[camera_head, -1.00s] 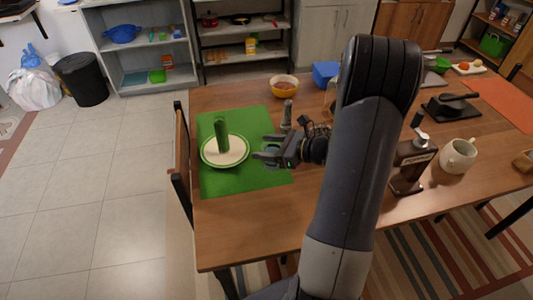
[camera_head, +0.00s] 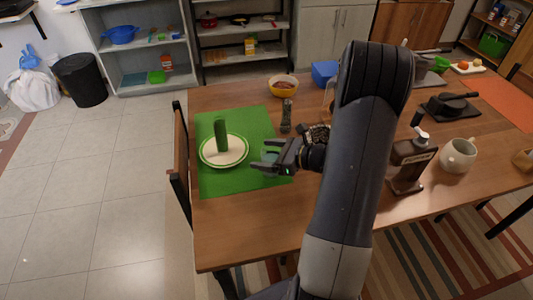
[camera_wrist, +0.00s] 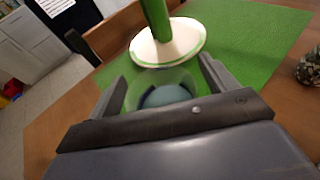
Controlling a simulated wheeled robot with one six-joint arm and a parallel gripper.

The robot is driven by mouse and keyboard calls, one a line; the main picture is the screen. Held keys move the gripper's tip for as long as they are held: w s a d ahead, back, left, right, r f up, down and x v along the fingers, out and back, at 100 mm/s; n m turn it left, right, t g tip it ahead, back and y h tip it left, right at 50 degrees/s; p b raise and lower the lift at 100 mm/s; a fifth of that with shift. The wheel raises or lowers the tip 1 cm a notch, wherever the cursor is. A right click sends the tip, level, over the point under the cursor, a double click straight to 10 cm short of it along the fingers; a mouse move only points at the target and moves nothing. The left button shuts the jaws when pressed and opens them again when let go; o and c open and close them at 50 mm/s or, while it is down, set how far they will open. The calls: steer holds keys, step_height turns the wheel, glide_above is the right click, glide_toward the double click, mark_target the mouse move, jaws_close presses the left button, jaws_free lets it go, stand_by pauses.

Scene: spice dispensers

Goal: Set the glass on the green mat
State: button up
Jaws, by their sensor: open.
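The green mat (camera_head: 218,184) lies on the left end of the wooden table and also fills the upper part of the wrist view (camera_wrist: 258,42). A clear, teal-tinted glass (camera_wrist: 166,94) stands between my gripper's fingers, low in the wrist view. In the head view the glass (camera_head: 270,157) shows only partly behind the fingers, over the mat's right part. My gripper (camera_head: 265,156) is open, with a finger on each side of the glass. Whether the fingers touch it, I cannot tell. My fingers also show in the wrist view (camera_wrist: 166,80).
A white plate (camera_head: 236,156) with a green rim sits on the mat, left of the glass, with an upright green object (camera_head: 221,134) on it. A dark patterned mill (camera_head: 286,115) stands just right of the mat. A yellow bowl (camera_head: 283,86) is behind.

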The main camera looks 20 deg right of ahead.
steer(key=shift+r, duration=0.25)
steer(key=v, duration=1.2)
steer(key=shift+f, duration=0.1)
steer(key=x, duration=1.2)
steer(key=shift+a+f, duration=0.1)
steer(key=shift+f, duration=0.1)
steer(key=shift+r, duration=1)
